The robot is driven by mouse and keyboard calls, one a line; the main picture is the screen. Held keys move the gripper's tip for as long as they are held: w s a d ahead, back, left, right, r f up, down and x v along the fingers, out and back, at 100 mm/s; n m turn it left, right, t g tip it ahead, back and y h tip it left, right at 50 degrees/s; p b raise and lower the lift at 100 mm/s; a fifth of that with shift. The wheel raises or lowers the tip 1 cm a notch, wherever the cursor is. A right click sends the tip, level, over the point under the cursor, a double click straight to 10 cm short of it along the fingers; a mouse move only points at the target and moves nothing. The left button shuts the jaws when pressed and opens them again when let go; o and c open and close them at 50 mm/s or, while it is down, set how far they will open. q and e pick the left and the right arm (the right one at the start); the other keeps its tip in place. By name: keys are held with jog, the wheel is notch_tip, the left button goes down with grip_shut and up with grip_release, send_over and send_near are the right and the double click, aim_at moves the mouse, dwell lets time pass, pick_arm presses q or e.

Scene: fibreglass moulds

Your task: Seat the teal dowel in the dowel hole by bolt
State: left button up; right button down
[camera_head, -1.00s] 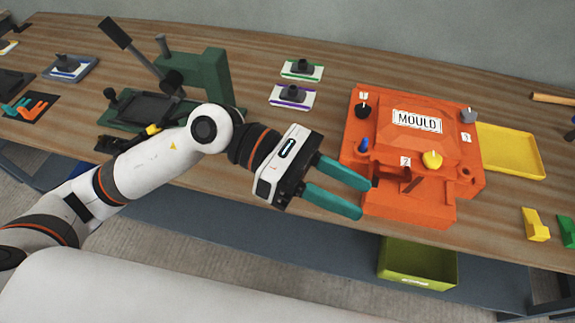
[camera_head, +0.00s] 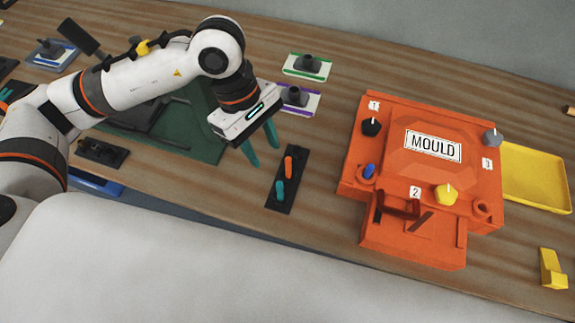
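The teal dowel (camera_head: 280,191) and an orange dowel (camera_head: 289,166) sit in a narrow black holder (camera_head: 272,207) on the bench, left of the orange mould (camera_head: 350,189). My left gripper (camera_head: 265,154) is open and empty, its teal fingers pointing down just behind and left of the holder, apart from the dowels. The mould carries a black bolt (camera_head: 371,127) marked 1, a yellow bolt (camera_head: 446,194) marked 2 and a grey bolt (camera_head: 492,139) marked 3. A ringed hole (camera_head: 482,208) is right of the yellow bolt. A blue peg (camera_head: 369,171) stands near the black bolt. My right gripper is not in view.
A green press (camera_head: 205,140) stands behind my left arm. Two small blocks on green-edged (camera_head: 307,66) and purple-edged (camera_head: 296,99) plates lie behind the gripper. A yellow tray (camera_head: 537,177) is right of the mould. Bare bench separates holder and mould.

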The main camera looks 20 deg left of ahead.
aim_at(279, 184)
pick_arm(q)
jog(key=p+x, duration=0.1)
jog(key=x, duration=0.2)
jog(key=p+x, duration=0.1)
jog(key=x, duration=0.2)
jog(key=shift+s, duration=0.25)
jog(key=p+x, duration=0.2)
jog(key=x, duration=0.3)
jog(key=shift+w+d+r+p, duration=0.1)
jog(key=shift+w+d+p, duration=0.1)
jog(key=shift+p, duration=0.2)
jog(key=shift+f, duration=0.4)
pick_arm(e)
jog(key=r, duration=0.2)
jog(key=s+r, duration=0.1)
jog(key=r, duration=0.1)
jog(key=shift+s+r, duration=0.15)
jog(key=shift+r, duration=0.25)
pick_arm(q)
jog(key=shift+c, duration=0.4)
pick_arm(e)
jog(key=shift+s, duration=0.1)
pick_arm(q)
grip_shut()
